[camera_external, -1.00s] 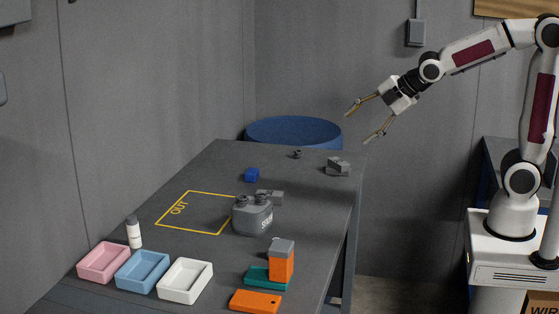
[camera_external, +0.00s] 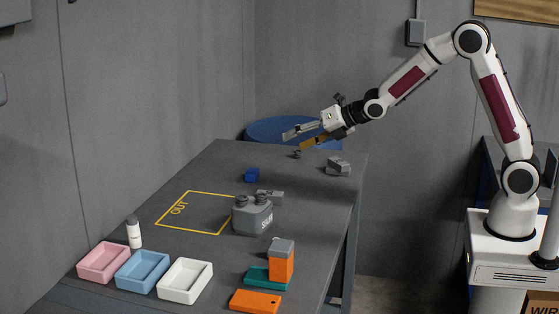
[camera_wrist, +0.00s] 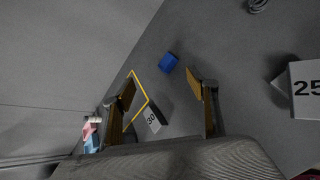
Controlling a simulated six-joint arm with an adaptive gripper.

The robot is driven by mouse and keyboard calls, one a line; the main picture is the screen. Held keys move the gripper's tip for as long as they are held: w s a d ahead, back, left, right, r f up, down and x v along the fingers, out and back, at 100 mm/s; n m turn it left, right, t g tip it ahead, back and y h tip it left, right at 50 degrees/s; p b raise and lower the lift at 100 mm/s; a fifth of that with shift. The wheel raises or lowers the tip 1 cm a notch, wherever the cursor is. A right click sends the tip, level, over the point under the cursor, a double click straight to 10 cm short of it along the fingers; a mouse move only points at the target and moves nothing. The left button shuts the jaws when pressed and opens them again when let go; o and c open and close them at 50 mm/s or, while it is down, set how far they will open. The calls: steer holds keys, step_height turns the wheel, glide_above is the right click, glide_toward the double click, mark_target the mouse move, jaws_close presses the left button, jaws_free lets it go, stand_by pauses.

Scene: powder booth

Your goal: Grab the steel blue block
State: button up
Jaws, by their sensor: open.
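The steel blue block (camera_external: 252,174) lies on the grey table, beyond the yellow outlined area and towards the table's far end. In the wrist view the blue block (camera_wrist: 168,62) shows ahead of my gripper, between and beyond the line of the two fingers. My gripper (camera_external: 298,139) is open and empty, raised above the far right part of the table, to the right of the block and apart from it. In the wrist view its fingers (camera_wrist: 163,95) are spread wide.
Trays (camera_external: 185,279), a white bottle (camera_external: 134,232) and orange blocks (camera_external: 281,263) are at the near end.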

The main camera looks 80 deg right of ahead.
mark_target(260, 169)
steer(key=w+f+n, duration=0.2)
steer(key=f, duration=0.1)
steer(key=w+f+n+t+y, duration=0.1)
steer(key=w+f+n, duration=0.1)
steer(key=n, duration=0.1)
steer(key=w+d+f+n, duration=0.1)
steer(key=w+f+n, duration=0.1)
steer(key=f, duration=0.1)
steer(key=shift+w+d+f+n, duration=0.1)
steer(key=shift+w+f+n, duration=0.2)
steer(key=shift+w+n, duration=0.1)
steer(key=shift+w+f+n+t+y, duration=0.35)
steer(key=shift+f+n+t+y, duration=0.05)
steer(key=shift+f+n, duration=0.3)
steer(key=shift+x, duration=1.25)
steer(key=shift+w, duration=0.15)
steer(key=shift+x, duration=2.45)
steer(key=shift+r, duration=0.1)
steer(key=c, duration=1.2)
